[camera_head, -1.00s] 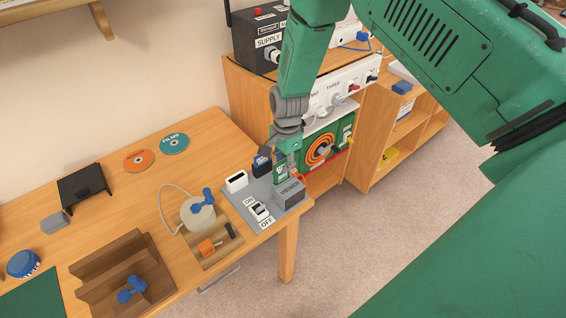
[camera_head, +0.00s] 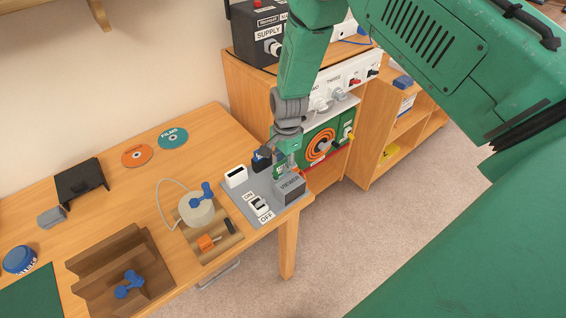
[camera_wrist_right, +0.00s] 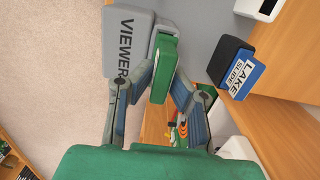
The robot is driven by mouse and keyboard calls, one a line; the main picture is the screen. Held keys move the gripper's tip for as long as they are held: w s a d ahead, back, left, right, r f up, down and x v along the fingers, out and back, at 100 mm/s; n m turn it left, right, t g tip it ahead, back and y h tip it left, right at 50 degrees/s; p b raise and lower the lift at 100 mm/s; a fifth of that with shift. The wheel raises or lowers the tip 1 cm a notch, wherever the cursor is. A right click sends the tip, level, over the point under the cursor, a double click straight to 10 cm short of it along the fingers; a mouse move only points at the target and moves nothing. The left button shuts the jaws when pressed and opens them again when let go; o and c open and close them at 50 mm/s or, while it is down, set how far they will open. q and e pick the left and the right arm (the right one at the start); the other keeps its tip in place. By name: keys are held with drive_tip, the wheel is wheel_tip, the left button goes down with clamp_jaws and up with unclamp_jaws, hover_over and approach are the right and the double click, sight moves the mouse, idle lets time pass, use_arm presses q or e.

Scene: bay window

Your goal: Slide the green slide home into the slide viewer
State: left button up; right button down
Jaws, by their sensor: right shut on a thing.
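The grey slide viewer (camera_head: 290,187), marked VIEWER, stands at the right end of a grey panel (camera_head: 227,196) on the table. It also shows at the upper left in the right wrist view (camera_wrist_right: 124,45). My right gripper (camera_head: 284,160) is just behind the viewer and low over the panel. Its two fingers (camera_wrist_right: 162,84) are shut on the green slide (camera_wrist_right: 163,66), which stands on edge between them. The slide's far end is right against the viewer's side; I cannot tell how far it sits inside. My left gripper is not in view.
A blue-and-black LAKE SIDE slide (camera_wrist_right: 242,70) stands behind the gripper on the panel. A white block (camera_head: 236,176) and an ON/OFF switch (camera_head: 259,204) are left of it. A wooden cabinet (camera_head: 250,97) rises behind. The table's right edge is close.

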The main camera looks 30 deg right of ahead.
drive_tip(key=shift+f+b, duration=0.4)
drive_tip(key=shift+f, duration=0.25)
drive_tip(key=c, duration=1.5)
unclamp_jaws()
drive_tip(key=shift+r, duration=0.1)
drive_tip(key=shift+r, duration=0.3)
drive_tip(key=r, duration=1.1)
drive_tip(key=shift+d+r, duration=0.1)
drive_tip(key=shift+d, duration=0.25)
